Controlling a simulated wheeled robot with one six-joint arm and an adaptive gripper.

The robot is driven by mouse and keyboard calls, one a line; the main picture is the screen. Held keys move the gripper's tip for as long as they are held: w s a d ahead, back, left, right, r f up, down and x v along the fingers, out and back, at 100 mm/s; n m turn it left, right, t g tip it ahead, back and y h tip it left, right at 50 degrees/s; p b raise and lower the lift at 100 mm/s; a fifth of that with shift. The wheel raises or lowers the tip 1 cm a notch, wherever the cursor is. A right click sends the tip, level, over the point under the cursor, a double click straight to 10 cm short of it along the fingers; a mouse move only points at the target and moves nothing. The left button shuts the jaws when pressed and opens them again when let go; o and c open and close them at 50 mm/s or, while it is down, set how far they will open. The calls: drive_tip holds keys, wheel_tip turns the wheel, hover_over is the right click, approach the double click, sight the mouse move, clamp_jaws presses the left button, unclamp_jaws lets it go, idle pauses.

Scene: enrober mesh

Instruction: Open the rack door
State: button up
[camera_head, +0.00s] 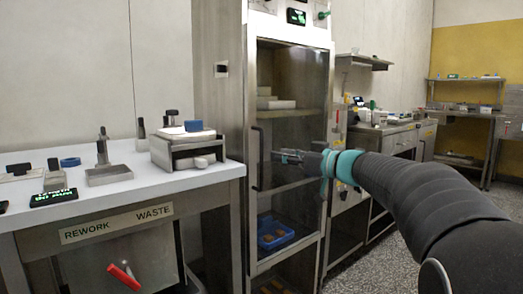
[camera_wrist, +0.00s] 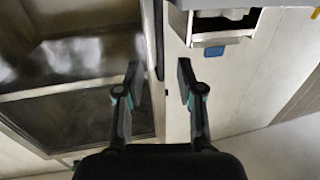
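The rack door (camera_head: 290,130) is a tall glazed panel in a steel frame on the cabinet in the middle of the head view. It looks closed. Its dark vertical handle (camera_head: 257,158) is on the door's left side. My gripper (camera_head: 276,156) is in front of the door, just right of the handle in the picture. In the wrist view my gripper (camera_wrist: 157,68) is open, its two fingers apart with nothing held. A dark bar, seemingly the handle (camera_wrist: 158,40), shows between and beyond the fingertips. The glass (camera_wrist: 75,55) lies left of it.
A white work table (camera_head: 120,180) with fixtures and a blue block stands left of the rack. Shelves with a blue tray (camera_head: 275,235) show behind the glass. A steel counter (camera_head: 395,128) stands to the right. Speckled floor (camera_head: 360,265) is visible right of the rack.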

drive_tip(key=p+x, duration=0.1)
drive_tip(key=x, duration=0.6)
drive_tip(key=shift+w+a, duration=0.25)
drive_tip(key=shift+w, duration=0.05)
clamp_jaws()
